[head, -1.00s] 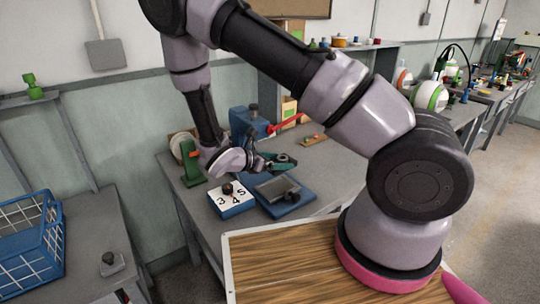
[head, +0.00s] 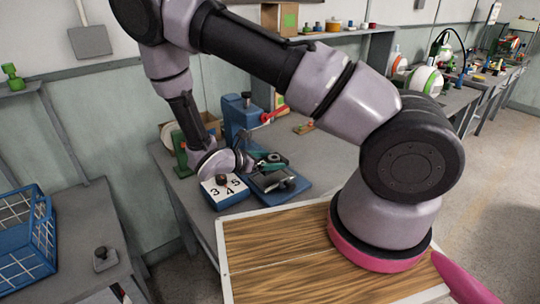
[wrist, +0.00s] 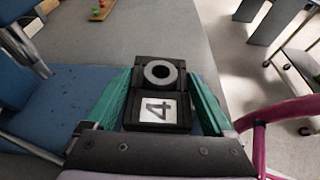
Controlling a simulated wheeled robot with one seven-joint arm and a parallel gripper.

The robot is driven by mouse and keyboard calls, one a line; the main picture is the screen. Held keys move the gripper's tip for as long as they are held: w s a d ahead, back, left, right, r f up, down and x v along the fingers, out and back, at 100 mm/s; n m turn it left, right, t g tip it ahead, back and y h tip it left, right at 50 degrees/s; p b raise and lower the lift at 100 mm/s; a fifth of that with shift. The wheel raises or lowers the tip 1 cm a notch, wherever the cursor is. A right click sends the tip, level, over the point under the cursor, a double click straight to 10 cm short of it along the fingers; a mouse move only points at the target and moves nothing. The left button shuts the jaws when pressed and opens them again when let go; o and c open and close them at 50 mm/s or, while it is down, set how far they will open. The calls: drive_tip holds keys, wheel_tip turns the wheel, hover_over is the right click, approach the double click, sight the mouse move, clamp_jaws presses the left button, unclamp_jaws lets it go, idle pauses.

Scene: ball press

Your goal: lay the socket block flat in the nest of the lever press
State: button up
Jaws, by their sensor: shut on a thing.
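My gripper (wrist: 160,98) has green fingers, shut on both sides of the black socket block (wrist: 160,126). The block carries a grey ring around a dark hole and a white label reading 4. In the head view my gripper (head: 268,163) is low over the back part of a blue fixture with a grey plate; the block is too small to make out there. The lever press (head: 240,117), blue with a dark knob and a red lever (head: 272,114), stands behind my gripper. I cannot make out its nest.
A blue box marked 3, 4, 5 (head: 227,195) stands left of the blue fixture (head: 299,190). A green stand (head: 181,155) is further left. A small board with knobs (head: 304,128) lies at the back right. The grey table (head: 325,158) is clear to the right.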

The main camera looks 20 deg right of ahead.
drive_tip(key=shift+f, duration=1.45)
drive_tip(key=shift+f, duration=0.8)
idle(0.3)
drive_tip(key=o, duration=1.2)
drive_tip(key=shift+c, duration=0.2)
drive_tip(key=v, duration=1.1)
drive_tip(key=shift+d, duration=0.1)
